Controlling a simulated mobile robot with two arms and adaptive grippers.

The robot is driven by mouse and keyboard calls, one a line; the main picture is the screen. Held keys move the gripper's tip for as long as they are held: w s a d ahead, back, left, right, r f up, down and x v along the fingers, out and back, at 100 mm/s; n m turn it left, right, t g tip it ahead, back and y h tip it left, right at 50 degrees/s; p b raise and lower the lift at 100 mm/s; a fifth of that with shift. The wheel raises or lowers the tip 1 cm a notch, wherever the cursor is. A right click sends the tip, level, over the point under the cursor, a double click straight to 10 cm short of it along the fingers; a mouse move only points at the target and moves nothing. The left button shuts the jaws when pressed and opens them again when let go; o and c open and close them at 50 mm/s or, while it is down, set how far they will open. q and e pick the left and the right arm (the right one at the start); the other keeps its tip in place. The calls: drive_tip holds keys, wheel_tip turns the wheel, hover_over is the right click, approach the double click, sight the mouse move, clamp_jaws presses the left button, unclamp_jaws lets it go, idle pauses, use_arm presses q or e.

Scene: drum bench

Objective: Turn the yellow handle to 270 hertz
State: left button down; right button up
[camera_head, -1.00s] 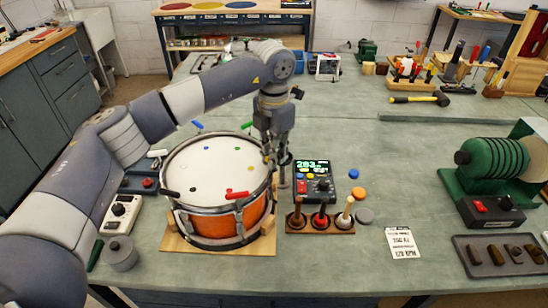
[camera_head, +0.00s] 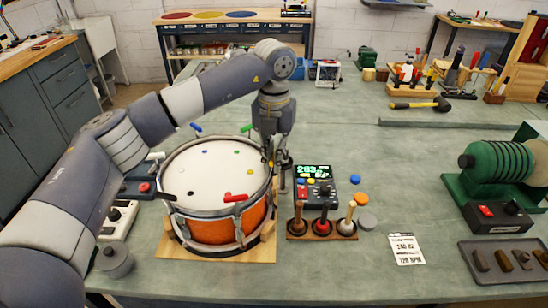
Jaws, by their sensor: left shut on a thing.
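The drum (camera_head: 218,178) with a white head and orange shell stands on a wooden base. Red (camera_head: 236,197), black (camera_head: 165,196), blue (camera_head: 196,128) and green (camera_head: 246,128) handles sit around its rim. My left gripper (camera_head: 279,163) points down at the drum's right rim. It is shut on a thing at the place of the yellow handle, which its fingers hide. The tuner box (camera_head: 316,186) right of the drum has a green lit display (camera_head: 313,171), whose large number looks like 263, though the digits are small. My right gripper is not in view.
A wooden rack (camera_head: 322,231) with several upright sticks stands in front of the tuner. Blue, orange and grey discs (camera_head: 361,198) and a printed card (camera_head: 406,249) lie to its right. A green ribbed machine (camera_head: 497,165) stands at far right.

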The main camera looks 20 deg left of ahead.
use_arm(q)
drive_tip(key=shift+w+r, duration=0.1)
drive_tip(key=shift+r, duration=0.1)
drive_tip(key=c, duration=1.7)
unclamp_jaws()
wheel_tip(320, 180, up, 12)
drive_tip(key=shift+f, duration=0.1)
